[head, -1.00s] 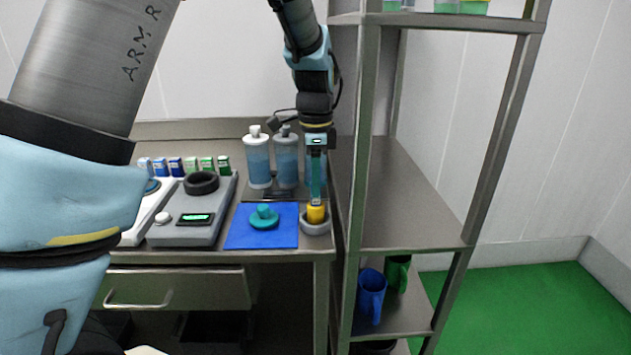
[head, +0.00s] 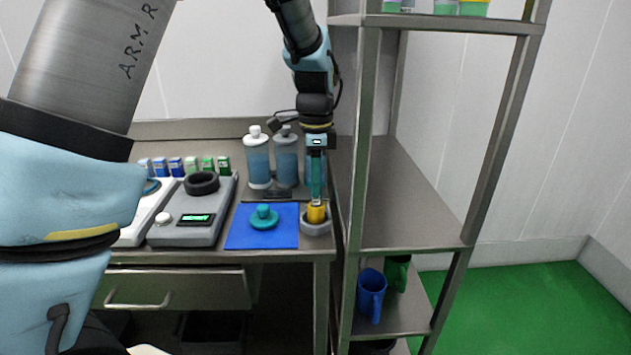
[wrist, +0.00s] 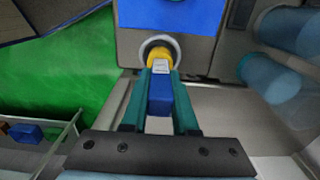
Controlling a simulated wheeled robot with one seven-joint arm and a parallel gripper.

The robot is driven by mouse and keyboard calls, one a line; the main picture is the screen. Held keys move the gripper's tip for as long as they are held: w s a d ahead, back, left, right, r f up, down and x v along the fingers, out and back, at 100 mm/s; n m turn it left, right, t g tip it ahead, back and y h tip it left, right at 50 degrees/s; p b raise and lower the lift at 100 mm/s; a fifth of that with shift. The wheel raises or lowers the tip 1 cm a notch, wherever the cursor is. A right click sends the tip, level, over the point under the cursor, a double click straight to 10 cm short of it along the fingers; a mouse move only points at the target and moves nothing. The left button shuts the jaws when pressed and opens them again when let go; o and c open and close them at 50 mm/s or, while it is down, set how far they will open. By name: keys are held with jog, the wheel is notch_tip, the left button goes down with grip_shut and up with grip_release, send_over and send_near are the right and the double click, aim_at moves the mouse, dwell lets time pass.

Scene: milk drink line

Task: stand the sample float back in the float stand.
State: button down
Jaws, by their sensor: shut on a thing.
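The sample float (head: 316,213) is yellow and upright at the right front corner of the bench, its lower end inside the ring of the grey round float stand (head: 316,229). The wrist view also shows the yellow float (wrist: 158,54) inside the pale ring of the stand (wrist: 145,43). My gripper (head: 316,198) points down with its teal fingers shut on the float's upper part. In the wrist view my gripper (wrist: 160,75) has a pale top piece of the float between its fingertips. Whether the float's bottom rests on the stand is hidden.
A blue mat (head: 242,236) with a teal knobbed piece (head: 264,217) lies just left of the stand. Bottles (head: 257,160) stand behind. A steel rack (head: 365,150) rises close on the right. A grey scale (head: 190,230) sits farther left.

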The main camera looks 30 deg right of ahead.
jog(key=shift+f+b, duration=0.4)
jog(key=shift+f, duration=0.25)
jog(key=c, duration=1)
grip_release()
jog(key=shift+r, duration=0.1)
jog(key=shift+r+p, duration=4.25)
jog(key=shift+r, duration=1.25)
jog(key=shift+f, duration=0.1)
